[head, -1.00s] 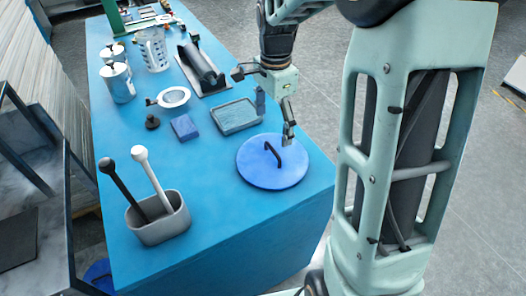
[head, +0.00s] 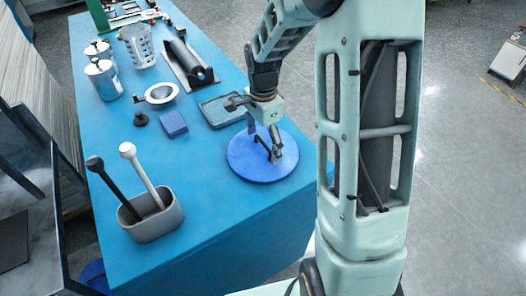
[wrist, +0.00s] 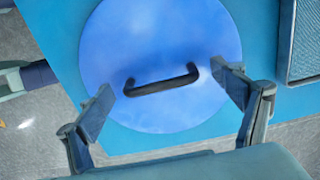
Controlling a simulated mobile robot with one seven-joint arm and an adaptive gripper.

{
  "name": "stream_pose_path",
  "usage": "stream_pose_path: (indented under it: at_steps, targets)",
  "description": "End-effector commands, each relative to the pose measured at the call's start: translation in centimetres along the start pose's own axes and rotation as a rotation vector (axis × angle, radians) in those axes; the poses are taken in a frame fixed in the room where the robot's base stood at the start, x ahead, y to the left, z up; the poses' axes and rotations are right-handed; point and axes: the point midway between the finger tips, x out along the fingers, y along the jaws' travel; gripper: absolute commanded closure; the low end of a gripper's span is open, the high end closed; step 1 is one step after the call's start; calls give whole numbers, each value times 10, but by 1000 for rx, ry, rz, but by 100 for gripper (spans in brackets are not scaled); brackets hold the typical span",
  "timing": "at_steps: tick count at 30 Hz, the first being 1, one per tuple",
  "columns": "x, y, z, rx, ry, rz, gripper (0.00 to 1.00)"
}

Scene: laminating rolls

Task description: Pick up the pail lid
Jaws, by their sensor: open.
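The pail lid (head: 242,163) is a round blue disc with a black arched handle (wrist: 160,84) across its middle. It lies flat on the blue table near its right front edge, and it fills the upper middle of the wrist view (wrist: 150,35). My gripper (head: 275,158) is over the lid in the head view and hides part of it. In the wrist view my gripper (wrist: 166,88) is open, with one finger off each end of the handle. The fingers look apart from the handle. The height of the fingertips above the lid is hard to tell.
A grey tray (head: 207,112) lies behind the lid, close to my gripper. A blue block (head: 173,124) and a grey bin (head: 150,225) with two long-handled tools stand to the left. The table (head: 215,215) is clear in front of the lid.

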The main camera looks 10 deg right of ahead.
Motion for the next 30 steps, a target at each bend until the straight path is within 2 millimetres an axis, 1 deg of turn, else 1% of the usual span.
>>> stream_pose_path:
  at_steps: [1, 2, 12, 14, 23, 26, 29, 30]
  targets:
    - [0, 0, 0, 0, 0, 0, 13]
    - [0, 0, 0, 0, 0, 0, 15]
    - [-1, 0, 0, -1, 0, 0, 53]
    - [-1, 0, 0, -1, 0, 0, 59]
    - [-3, 0, 0, -1, 1, -1, 59]
    - [-10, -1, 0, -1, 2, -2, 59]
    - [-21, -1, 0, -1, 2, -3, 59]
    - [-27, -2, 0, -1, 2, -5, 59]
